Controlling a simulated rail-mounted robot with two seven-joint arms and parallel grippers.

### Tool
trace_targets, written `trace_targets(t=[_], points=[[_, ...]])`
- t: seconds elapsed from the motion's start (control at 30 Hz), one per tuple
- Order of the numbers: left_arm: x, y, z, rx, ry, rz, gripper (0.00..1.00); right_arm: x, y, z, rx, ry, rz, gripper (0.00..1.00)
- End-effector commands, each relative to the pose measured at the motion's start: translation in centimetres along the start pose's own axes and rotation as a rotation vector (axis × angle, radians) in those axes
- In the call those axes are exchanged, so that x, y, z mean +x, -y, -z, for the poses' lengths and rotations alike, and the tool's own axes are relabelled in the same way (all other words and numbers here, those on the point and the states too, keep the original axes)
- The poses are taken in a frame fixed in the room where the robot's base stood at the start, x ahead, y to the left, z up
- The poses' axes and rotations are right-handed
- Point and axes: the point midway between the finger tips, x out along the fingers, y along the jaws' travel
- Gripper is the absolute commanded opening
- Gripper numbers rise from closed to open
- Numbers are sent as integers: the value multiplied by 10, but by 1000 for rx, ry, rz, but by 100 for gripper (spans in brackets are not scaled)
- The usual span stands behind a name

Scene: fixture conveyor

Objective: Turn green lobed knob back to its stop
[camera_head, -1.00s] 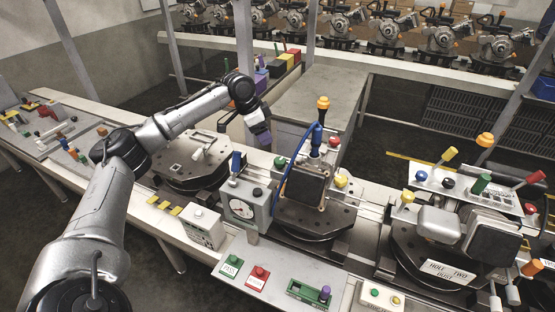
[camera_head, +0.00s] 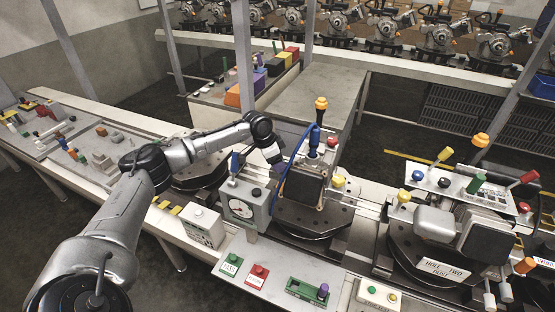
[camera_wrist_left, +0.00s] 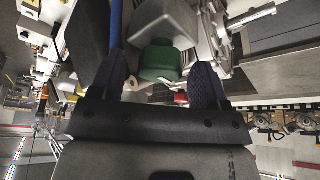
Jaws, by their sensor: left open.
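In the left wrist view, the green lobed knob (camera_wrist_left: 160,62) sits between the two dark fingers of my left gripper (camera_wrist_left: 162,84). The fingers are apart, with a visible gap on each side of the knob. In the head view, my left gripper (camera_head: 273,155) is at the left side of the fixture (camera_head: 309,222) with the dark square block (camera_head: 303,183). The gripper and arm hide the green knob in the head view. My right gripper shows in neither view.
A blue cable (camera_head: 284,172) arcs close to the gripper. A grey gauge box (camera_head: 240,203) stands just below it. A red knob (camera_head: 332,142) and yellow knobs are on the fixture's right side. A control panel (camera_head: 275,280) lies in front.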

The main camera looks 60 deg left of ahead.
Motion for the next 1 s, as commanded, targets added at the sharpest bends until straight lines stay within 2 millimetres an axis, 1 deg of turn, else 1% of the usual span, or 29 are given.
trace_targets(t=[0.27, 0.77, 0.8, 1.0], points=[[1, 0, 0, 0, 0, 0, 69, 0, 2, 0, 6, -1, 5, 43], [0, 0, 0, 0, 1, 0, 21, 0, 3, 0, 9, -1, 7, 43], [0, 0, 0, 0, 1, 0, 19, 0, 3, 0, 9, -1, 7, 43], [-1, 0, 0, -20, 2, 8, 19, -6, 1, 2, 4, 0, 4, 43]])
